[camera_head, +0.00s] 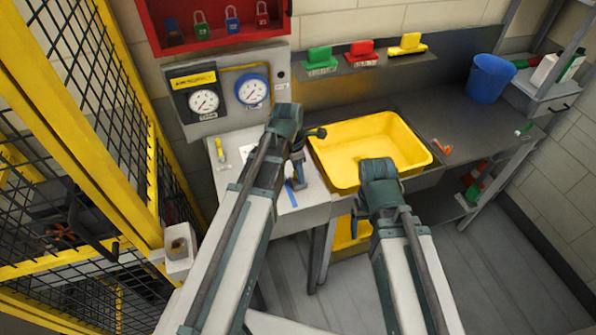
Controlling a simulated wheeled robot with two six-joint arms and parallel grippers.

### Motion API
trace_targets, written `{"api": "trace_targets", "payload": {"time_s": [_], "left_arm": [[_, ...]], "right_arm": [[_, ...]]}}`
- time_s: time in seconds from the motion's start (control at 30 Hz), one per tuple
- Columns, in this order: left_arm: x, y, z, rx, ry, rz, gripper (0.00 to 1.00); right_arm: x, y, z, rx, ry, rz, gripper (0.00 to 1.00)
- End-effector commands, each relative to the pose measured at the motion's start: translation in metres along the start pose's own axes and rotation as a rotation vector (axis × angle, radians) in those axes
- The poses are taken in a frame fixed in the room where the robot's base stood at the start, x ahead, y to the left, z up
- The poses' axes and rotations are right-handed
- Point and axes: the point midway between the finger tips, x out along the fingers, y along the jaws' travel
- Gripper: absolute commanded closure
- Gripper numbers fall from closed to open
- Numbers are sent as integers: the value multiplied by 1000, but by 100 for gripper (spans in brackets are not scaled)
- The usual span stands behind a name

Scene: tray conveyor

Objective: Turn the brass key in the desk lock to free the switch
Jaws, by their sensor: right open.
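I cannot make out the brass key, the lock or the switch for certain. A white-topped desk (231,172) stands below the gauge panel, with a small upright yellow piece (218,150) and a pale label-like piece at its left. My left arm reaches over the desk, and its gripper (297,178) points down at the desk's right part, beside a blue strip (291,195). Its jaws are too small and dark to read. My right arm ends in front of the yellow tray; its gripper (358,214) is mostly hidden under the wrist and open.
A yellow tray (425,157) sits on the grey counter (450,110). A blue bucket (491,78) and an orange piece (441,147) are on the counter. A gauge panel (228,65) is behind the desk. Yellow cage fencing (75,100) and a pale box (180,262) bound the left.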

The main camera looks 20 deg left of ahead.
Motion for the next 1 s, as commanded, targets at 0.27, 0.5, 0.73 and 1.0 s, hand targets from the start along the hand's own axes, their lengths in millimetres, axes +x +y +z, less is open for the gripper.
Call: {"api": "trace_targets", "payload": {"time_s": [0.27, 0.5, 0.73, 1.0], "left_arm": [[0, 0, 0, 0, 0, 0, 100], [0, 0, 0, 13, 0, -2, 100], [0, 1, 0, 213, -1, -26, 100], [0, 0, 0, 261, 0, -32, 100]], "right_arm": [[0, 0, 0, 0, 0, 0, 24], [0, 0, 0, 0, 0, 0, 24], [0, 0, 0, 0, 0, 0, 24], [0, 0, 0, 0, 0, 0, 24]]}}
